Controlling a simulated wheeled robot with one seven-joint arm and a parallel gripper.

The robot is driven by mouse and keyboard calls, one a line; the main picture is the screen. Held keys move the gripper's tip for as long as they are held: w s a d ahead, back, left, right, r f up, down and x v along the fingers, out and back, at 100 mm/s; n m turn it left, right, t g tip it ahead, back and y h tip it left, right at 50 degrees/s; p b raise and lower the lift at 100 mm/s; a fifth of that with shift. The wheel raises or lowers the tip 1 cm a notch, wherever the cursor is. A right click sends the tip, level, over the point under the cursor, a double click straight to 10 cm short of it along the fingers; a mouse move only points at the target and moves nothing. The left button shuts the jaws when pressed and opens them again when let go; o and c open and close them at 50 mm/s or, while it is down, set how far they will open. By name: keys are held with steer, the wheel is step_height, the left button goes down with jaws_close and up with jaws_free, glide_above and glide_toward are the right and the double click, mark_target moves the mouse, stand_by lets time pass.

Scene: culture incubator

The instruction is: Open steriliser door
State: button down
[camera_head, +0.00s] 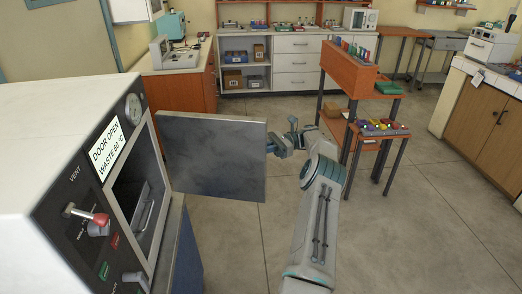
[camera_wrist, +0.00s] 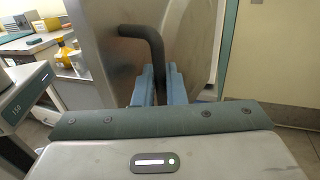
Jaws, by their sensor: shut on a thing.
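The steriliser (camera_head: 50,150) is the white cabinet at the left in the head view, with a dark control panel and a label reading "DOOR OPEN". Its grey door (camera_head: 214,157) stands swung well out from the opening, and the chamber (camera_head: 146,200) shows. In the wrist view the door (camera_wrist: 105,50) fills the upper middle, with a dark bent handle (camera_wrist: 152,42) on it. My gripper (camera_wrist: 158,85) has its blue fingers closed around the lower part of the handle. In the head view my gripper (camera_head: 276,146) is at the door's right edge, and the handle is hidden behind the door.
An orange-topped rack stand (camera_head: 348,70) with a lower shelf of coloured items stands right of my arm. Benches line the back wall and the right side. The floor (camera_head: 430,240) at the lower right is clear.

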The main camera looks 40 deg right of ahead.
steer(key=shift+w+a+r, duration=0.1)
steer(key=shift+w+a, duration=0.1)
steer(key=shift+a, duration=0.05)
